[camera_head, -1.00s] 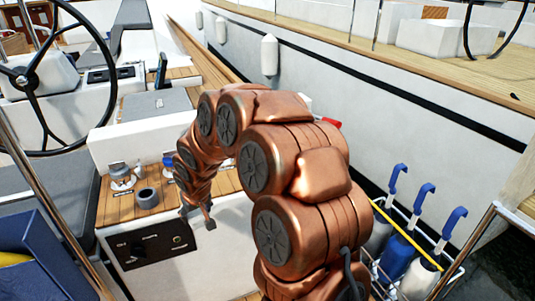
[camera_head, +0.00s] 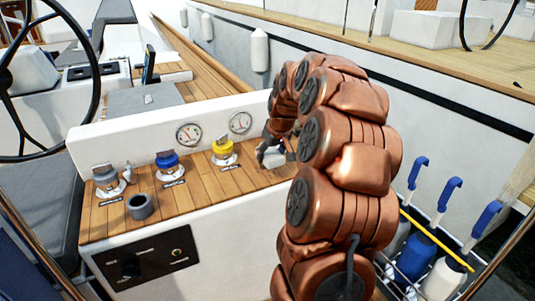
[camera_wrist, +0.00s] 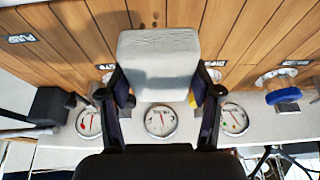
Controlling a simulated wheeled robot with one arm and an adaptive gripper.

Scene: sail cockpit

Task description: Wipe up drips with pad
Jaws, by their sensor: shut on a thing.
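A pale grey-white pad (camera_wrist: 158,60) sits between the two fingers of my gripper (camera_wrist: 163,88) in the wrist view. The gripper is shut on it. In the head view my gripper (camera_head: 272,150) is over the right end of the wooden console top (camera_head: 196,196), right of the yellow-topped fitting. The pad (camera_head: 273,160) shows only in small part there, beside the fingers. It casts a shadow on the planks in the wrist view; whether it touches them I cannot tell.
Fittings with grey (camera_head: 105,175), blue (camera_head: 167,160) and yellow (camera_head: 222,147) tops stand on the planks, with a dark cup (camera_head: 140,206) in front. Round gauges (camera_head: 189,134) line the upright white wall behind. Blue-handled bottles (camera_head: 422,245) stand in a rack at right.

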